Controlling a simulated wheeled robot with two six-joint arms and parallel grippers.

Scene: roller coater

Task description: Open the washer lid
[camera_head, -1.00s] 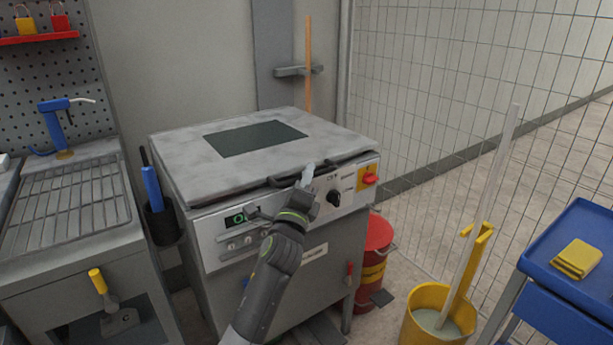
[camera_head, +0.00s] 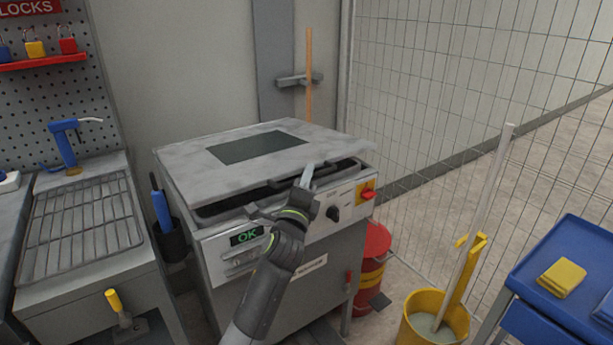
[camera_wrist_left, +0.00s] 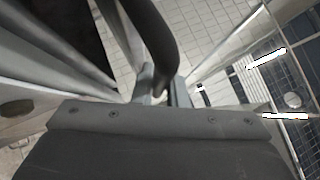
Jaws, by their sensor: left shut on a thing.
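The washer (camera_head: 318,225) is a grey box machine with a control panel on its front; its small display reads OK. Its lid (camera_head: 185,172), with a dark window, is raised a little at the front, and a dark gap shows beneath it. A dark bar handle (camera_head: 285,183) runs along the lid's front edge. My left gripper (camera_head: 307,178) is at the handle and shut on it. In the left wrist view the dark handle (camera_wrist_left: 150,40) runs down between the fingertips (camera_wrist_left: 163,90). My right gripper is not in view.
A grated sink bench (camera_head: 85,225) stands left of the washer, with a dark holder (camera_head: 170,240) between them. A mesh fence (camera_head: 470,100) is behind.

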